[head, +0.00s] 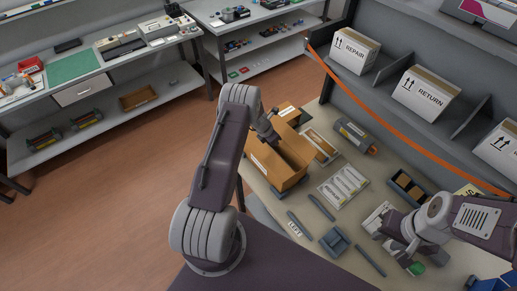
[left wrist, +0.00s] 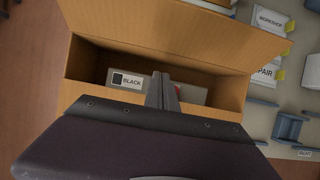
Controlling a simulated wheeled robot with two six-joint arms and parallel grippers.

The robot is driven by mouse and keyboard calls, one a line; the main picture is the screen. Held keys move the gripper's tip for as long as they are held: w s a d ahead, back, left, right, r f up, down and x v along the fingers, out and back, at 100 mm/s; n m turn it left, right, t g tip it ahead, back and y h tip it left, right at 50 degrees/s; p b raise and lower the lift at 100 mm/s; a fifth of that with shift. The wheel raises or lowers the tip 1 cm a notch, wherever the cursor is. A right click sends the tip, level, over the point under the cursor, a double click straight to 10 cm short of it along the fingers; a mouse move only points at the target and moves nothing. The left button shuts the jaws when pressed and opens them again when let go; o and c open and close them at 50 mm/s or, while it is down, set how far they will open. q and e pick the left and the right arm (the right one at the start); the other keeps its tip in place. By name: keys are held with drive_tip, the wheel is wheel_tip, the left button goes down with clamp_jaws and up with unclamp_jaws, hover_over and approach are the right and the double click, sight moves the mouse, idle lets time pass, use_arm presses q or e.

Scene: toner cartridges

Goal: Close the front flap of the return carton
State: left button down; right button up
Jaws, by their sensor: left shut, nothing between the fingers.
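The open brown carton (head: 270,176) stands on the table in the middle of the head view, just right of my left arm. In the left wrist view a wide cardboard flap (left wrist: 180,28) stands up along the carton's far side. A grey box labelled BLACK (left wrist: 127,80) lies inside the carton. My left gripper (head: 275,137) is at the carton's opening, shut and empty; its fingers (left wrist: 162,90) show over the opening in the left wrist view.
A grey toner cartridge (head: 354,136) and a small tray (head: 320,146) lie behind the carton. An orange strap (head: 400,140) crosses before shelved REPAIR and RETURN boxes (head: 425,92).

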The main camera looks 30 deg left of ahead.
use_arm(q)
drive_tip(key=shift+r+p, duration=0.3)
drive_tip(key=shift+r, duration=0.25)
wheel_tip(320, 180, up, 8)
drive_tip(key=b, duration=0.2)
hover_over(267, 150)
drive_tip(key=shift+w+r, duration=0.1)
